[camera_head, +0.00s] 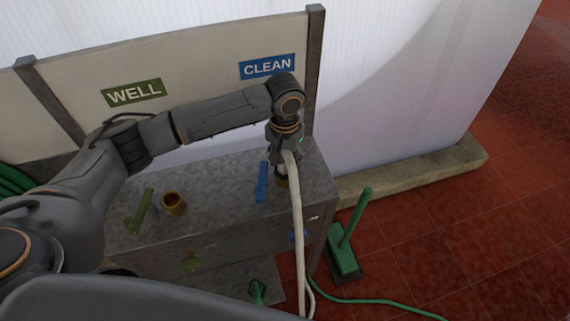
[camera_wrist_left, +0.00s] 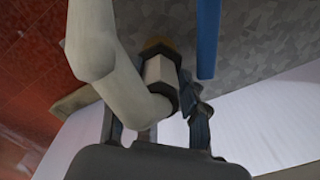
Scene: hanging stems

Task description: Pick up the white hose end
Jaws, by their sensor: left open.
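The white hose (camera_head: 296,215) runs up from the floor side to the top of the grey metal box below the CLEAN sign. My left gripper (camera_head: 284,158) is above the box at the hose end, open. In the left wrist view its fingers (camera_wrist_left: 155,108) stand on either side of the fitting. My right gripper is not in view.
A blue lever (camera_head: 262,182) stands close beside the left gripper. A green lever (camera_head: 139,211) and a brass port (camera_head: 174,203) are on the left of the box (camera_head: 222,196). A green brush (camera_head: 347,245) and green hose (camera_head: 372,301) lie right of it.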

